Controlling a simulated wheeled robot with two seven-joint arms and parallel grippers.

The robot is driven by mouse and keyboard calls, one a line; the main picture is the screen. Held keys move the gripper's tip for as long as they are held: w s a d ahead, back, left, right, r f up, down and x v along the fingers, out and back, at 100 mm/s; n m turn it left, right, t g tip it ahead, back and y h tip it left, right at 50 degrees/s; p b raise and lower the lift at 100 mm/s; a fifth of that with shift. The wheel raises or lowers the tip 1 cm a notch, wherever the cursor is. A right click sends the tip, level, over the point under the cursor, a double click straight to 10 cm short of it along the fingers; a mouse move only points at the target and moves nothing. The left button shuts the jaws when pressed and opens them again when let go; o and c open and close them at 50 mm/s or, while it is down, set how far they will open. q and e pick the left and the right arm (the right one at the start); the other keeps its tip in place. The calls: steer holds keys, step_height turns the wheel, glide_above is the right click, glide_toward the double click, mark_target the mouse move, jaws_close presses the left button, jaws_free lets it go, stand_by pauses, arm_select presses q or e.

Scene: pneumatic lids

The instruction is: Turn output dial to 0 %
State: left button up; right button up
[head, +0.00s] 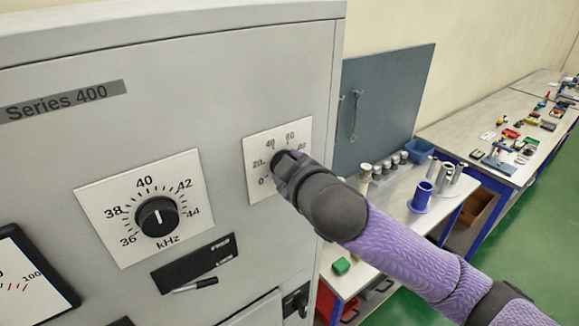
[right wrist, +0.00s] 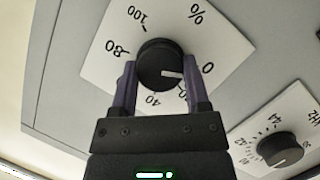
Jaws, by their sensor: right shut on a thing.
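The output dial (right wrist: 158,60) is a black round knob on a white square plate marked in % on the grey cabinet. In the right wrist view its white pointer line points right, close to the 0 mark, between the 0 and the partly hidden 20. My right gripper (right wrist: 158,80) is shut on the dial, one finger on each side. In the head view the gripper (head: 284,164) covers most of the dial, and the plate (head: 258,150) shows around it. My left gripper is not in view.
A kHz dial (head: 156,216) sits on the cabinet left of the output dial, with a dark label strip and a small black handle below it. A "Series 400" label (head: 65,100) is above. A workbench (head: 405,205) with cylinders and a blue bin stands to the right.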

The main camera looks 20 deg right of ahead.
steer(key=shift+f+n, duration=0.15)
steer(key=shift+n, duration=0.15)
stand_by(0.4)
steer(key=o, duration=1.3)
